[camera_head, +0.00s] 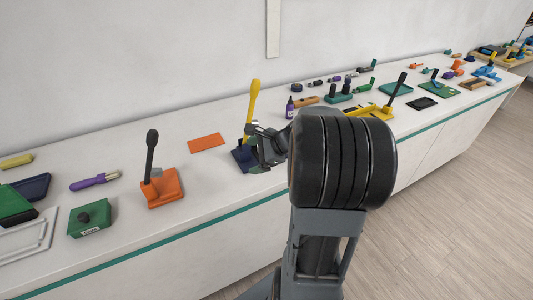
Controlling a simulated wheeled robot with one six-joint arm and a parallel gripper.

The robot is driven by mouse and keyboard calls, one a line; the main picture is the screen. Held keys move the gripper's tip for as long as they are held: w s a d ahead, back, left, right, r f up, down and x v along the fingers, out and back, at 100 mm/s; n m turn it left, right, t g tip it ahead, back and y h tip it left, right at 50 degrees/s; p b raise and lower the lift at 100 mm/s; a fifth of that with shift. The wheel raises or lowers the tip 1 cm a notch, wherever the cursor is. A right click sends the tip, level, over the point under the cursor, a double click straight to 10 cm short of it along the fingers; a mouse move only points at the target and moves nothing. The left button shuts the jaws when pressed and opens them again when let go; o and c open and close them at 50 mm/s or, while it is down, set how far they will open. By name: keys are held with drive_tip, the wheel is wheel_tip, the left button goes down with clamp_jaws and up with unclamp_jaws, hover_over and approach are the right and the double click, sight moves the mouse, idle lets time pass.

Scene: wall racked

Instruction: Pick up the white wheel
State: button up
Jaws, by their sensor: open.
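I cannot make out a white wheel in the head view; it may be hidden behind my arm or too small to tell. My gripper (255,146) is open and seen partly from behind, beyond the large dark joint of my arm. It is over the counter (120,219), close to a dark blue base (241,157) with an upright yellow handle (253,103). My gripper overlaps this base in the picture, and I cannot tell whether they touch. Nothing is visible between the fingers.
An orange base with a black lever (162,188), a green block (89,218) and a purple-handled tool (95,181) lie to the left. A flat orange plate (206,142) lies behind. Many tools crowd the right side. The wall bounds the counter's back.

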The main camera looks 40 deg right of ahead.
drive_tip(key=d+f+m+t+h, duration=0.1)
drive_tip(key=d+f+m, duration=0.1)
drive_tip(key=d, duration=0.3)
drive_tip(key=w+d+f+m+t+b, duration=0.1)
drive_tip(key=d+f+m+t, duration=0.1)
drive_tip(key=d+m, duration=0.3)
drive_tip(key=d+f+m+t+h, duration=0.1)
drive_tip(key=d+f+m+t, duration=0.1)
drive_tip(key=d+m, duration=0.2)
drive_tip(key=shift+w+d+h, duration=0.2)
drive_tip(key=shift+d+h, duration=0.1)
drive_tip(key=shift+d, duration=0.5)
drive_tip(key=x, duration=0.6)
drive_tip(key=shift+w+d+f, duration=0.1)
drive_tip(key=shift+w+d, duration=0.05)
drive_tip(key=shift+w, duration=0.15)
drive_tip(key=shift+p+x, duration=1)
drive_tip(key=shift+x, duration=2.15)
drive_tip(key=shift+d+t, duration=0.15)
drive_tip(key=shift+t, duration=0.15)
drive_tip(key=shift+c, duration=0.4)
drive_tip(key=c, duration=1.1)
